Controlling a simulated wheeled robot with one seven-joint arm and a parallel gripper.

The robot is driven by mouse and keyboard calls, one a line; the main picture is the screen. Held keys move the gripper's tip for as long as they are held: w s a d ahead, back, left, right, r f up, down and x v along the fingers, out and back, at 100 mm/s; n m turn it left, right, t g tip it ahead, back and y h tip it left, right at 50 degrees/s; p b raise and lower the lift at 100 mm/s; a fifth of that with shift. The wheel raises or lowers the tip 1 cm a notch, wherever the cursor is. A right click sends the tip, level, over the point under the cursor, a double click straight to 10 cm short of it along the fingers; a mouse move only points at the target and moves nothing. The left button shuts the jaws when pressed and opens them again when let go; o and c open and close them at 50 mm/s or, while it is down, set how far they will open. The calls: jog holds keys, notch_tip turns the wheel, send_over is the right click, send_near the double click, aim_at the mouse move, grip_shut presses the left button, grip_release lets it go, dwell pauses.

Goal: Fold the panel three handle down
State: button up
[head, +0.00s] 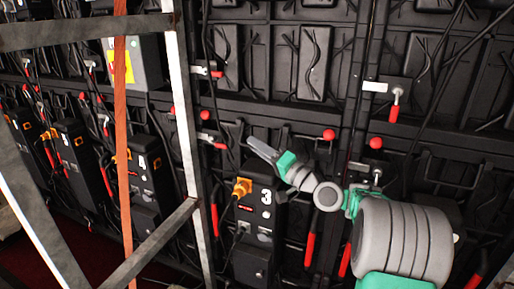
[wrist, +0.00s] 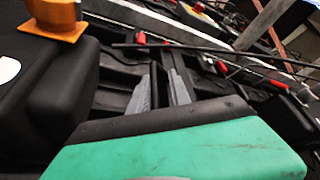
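Panel three is the black box (head: 258,222) marked with a white 3, with an orange plug on its upper left, low in the middle of the head view. The same box (wrist: 70,100) fills the left of the wrist view. My gripper (head: 262,150) is just above and behind the box's top, pointing up and left. In the wrist view its two grey fingers (wrist: 160,92) stand a narrow gap apart, with dark surfaces behind the gap. I see nothing clearly held. I cannot make out panel three's handle against the black parts; whether the fingers touch it is unclear.
Similar black boxes (head: 140,172) stand in a row to the left. Red-tipped clamps (head: 394,105) and hanging cables dot the black wall. A metal frame post (head: 187,130) and an orange strap (head: 122,150) cross the left foreground.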

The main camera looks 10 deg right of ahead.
jog(key=shift+o, duration=0.7)
jog(key=shift+s+d+f, duration=0.1)
jog(key=shift+s+d, duration=0.05)
jog(key=shift+s, duration=0.05)
jog(key=b+v, duration=0.3)
jog(key=f+b+v, duration=0.1)
jog(key=b+v, duration=0.1)
jog(key=shift+s+d+b, duration=0.2)
jog(key=shift+b, duration=0.2)
jog(key=shift+s+d+b, duration=0.3)
jog(key=shift+s+b, duration=0.2)
jog(key=shift+b, duration=0.6)
jog(key=shift+s+d+r, duration=0.15)
jog(key=shift+s+r, duration=0.05)
jog(key=shift+r, duration=0.1)
